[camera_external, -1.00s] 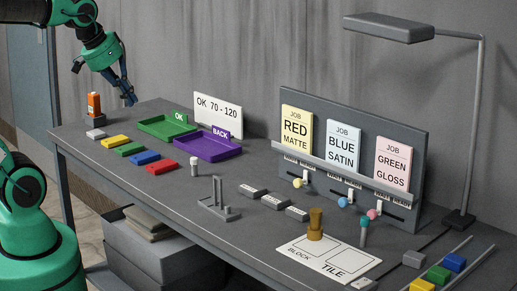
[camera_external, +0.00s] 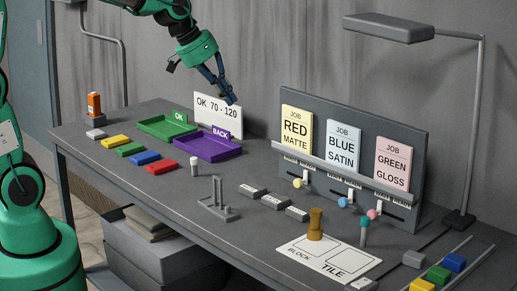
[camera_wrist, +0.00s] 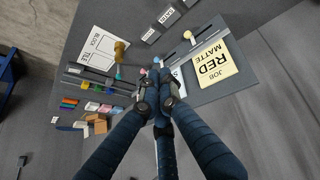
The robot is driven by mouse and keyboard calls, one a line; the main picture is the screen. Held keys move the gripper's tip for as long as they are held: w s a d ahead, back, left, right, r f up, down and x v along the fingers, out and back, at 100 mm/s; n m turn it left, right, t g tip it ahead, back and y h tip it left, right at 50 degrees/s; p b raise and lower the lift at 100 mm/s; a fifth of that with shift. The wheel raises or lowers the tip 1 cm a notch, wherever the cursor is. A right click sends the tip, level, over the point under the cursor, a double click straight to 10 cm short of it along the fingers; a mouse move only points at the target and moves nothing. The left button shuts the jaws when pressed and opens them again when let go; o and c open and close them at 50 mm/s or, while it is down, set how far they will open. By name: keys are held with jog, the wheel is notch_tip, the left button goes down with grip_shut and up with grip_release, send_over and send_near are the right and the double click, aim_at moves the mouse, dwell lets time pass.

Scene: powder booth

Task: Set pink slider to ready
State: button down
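The pink slider knob (camera_external: 372,214) sits at the left part of its slot, below the green gloss job card (camera_external: 392,164) at the right end of the grey rack (camera_external: 422,165). A small pink spot, likely the same knob (camera_wrist: 142,72), shows just beyond my fingers in the wrist view. My gripper (camera_external: 231,100) hangs in the air near the white OK 70-120 sign, well left of the rack and above the bench, touching nothing visible. In the wrist view my dark blue fingers (camera_wrist: 158,100) have tips close together and empty; whether they are fully closed is unclear. They hide part of the rack.
The yellow knob (camera_external: 298,183) and blue knob (camera_external: 342,202) sit left of the pink one. A teal-topped peg (camera_external: 364,232) and a brass piece (camera_external: 315,224) stand in front. A lamp (camera_external: 390,28) overhangs the rack. Green (camera_external: 150,127) and purple (camera_external: 236,151) trays lie left.

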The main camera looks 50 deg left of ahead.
aim_at(375, 210)
jog(key=w+d+f+h, duration=0.1)
jog(key=w+d+f, duration=1.8)
jog(key=d+f, duration=0.1)
jog(key=shift+w+d+g+h+p, duration=0.15)
jog(key=shift+w+g+h+p, duration=0.15)
jog(key=shift+w+g+h, duration=0.1)
jog(key=b+x, duration=0.1)
jog(key=x, duration=0.9)
jog(key=shift+f+b, duration=0.1)
jog(key=shift+b, duration=0.3)
jog(key=shift+d+f, duration=0.1)
jog(key=shift+d, duration=1)
jog(key=shift+d+f, duration=0.15)
jog(key=shift+d, duration=0.7)
